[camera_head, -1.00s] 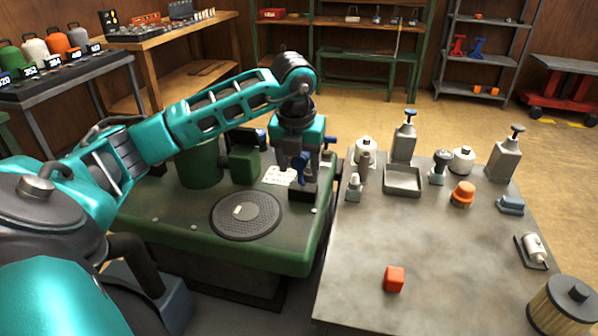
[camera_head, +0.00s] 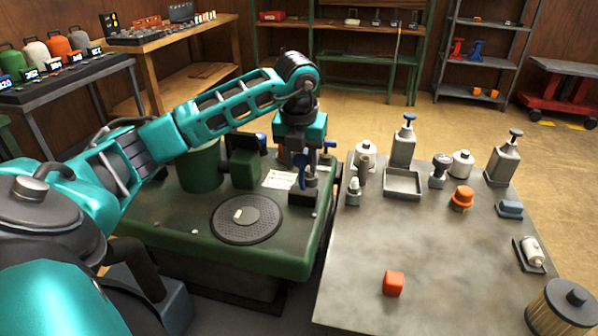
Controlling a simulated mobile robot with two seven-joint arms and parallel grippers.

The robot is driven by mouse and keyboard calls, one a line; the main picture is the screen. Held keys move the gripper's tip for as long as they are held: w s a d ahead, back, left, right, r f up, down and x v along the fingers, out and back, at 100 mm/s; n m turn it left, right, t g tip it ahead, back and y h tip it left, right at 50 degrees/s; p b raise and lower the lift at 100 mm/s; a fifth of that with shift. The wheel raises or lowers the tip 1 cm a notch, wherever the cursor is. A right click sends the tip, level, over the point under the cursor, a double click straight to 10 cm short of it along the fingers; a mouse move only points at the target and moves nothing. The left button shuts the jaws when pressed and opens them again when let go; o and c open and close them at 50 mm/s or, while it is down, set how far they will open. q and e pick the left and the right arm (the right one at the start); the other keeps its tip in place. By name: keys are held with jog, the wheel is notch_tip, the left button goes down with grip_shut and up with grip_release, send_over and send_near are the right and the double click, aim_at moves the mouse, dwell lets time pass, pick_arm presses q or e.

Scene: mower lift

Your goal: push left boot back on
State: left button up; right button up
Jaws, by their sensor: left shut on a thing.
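My left gripper (camera_head: 302,181) reaches down over the right part of the green mower deck (camera_head: 185,224). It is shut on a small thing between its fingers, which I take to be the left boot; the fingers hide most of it. A dark block (camera_head: 303,198) stands on the deck just below the fingertips. Blue parts show beside the gripper. I cannot tell whether the boot is seated on anything. My right gripper is not in view.
A round black disc (camera_head: 246,219) lies on the deck, with a green drum (camera_head: 200,167) and a green block (camera_head: 243,168) behind it.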

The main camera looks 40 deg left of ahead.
pick_arm(q)
jog(key=shift+w+a, duration=0.35)
jog(key=shift+w, duration=0.3)
jog(key=shift+w+a, duration=0.35)
jog(key=shift+w, duration=0.3)
jog(key=shift+w+a+f, duration=0.25)
jog(key=shift+w+a, duration=0.1)
jog(key=shift+w, duration=0.25)
jog(key=shift+w+a+f, duration=0.25)
jog(key=shift+w+a, duration=0.1)
jog(key=shift+w, duration=0.25)
jog(key=shift+c, duration=0.4)
jog(key=shift+w+a+f, duration=0.25)
jog(key=shift+w+f, duration=0.15)
jog(key=shift+w, duration=0.1)
jog(key=shift+w+a+f, duration=0.25)
jog(key=shift+w+f, duration=0.1)
jog(key=shift+w, duration=0.1)
jog(key=shift+w+a+f+b, duration=0.35)
jog(key=shift+w+f+b, duration=0.25)
jog(key=shift+f+b, duration=0.25)
jog(key=o, duration=0.5)
jog(key=shift+w+f, duration=0.15)
jog(key=shift+o, duration=1.1)
